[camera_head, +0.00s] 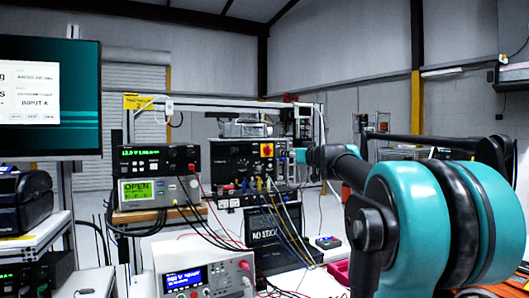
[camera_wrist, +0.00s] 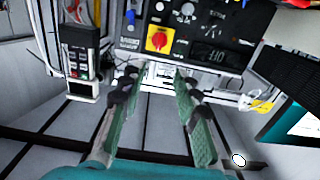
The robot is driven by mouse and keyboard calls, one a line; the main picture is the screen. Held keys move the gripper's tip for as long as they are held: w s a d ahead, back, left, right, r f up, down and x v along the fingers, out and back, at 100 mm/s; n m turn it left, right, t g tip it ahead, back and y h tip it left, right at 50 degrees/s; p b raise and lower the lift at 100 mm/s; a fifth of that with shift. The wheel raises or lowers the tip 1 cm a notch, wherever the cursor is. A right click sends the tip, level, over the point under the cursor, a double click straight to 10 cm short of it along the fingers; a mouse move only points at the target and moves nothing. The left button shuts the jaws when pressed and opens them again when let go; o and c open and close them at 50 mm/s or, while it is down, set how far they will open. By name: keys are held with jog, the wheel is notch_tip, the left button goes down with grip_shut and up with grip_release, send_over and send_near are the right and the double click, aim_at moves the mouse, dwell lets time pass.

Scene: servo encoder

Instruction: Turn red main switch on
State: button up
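The red main switch (camera_head: 267,150) is a small red knob on a yellow square plate, on the upper right of a black panel (camera_head: 228,160) in the head view. In the wrist view the red main switch (camera_wrist: 158,40) faces the camera, just beyond the fingertips and nearly centred between them. The black panel (camera_wrist: 190,55) around it carries a small display. My gripper (camera_wrist: 155,76) is open, its two green-padded fingers apart with nothing between them. No contact with the switch shows. In the head view my arm reaches in from the right and the fingers cannot be made out.
Cables (camera_head: 275,215) hang from the panel's front. Stacked instruments (camera_head: 155,175) stand left of it, and a white power supply (camera_head: 203,270) is in front. A monitor (camera_head: 50,95) is at far left. In the wrist view a handheld device (camera_wrist: 82,62) is beside the panel.

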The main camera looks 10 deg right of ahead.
aim_at(270, 150)
jog(key=x, duration=1.7)
jog(key=shift+w, duration=0.15)
grip_shut()
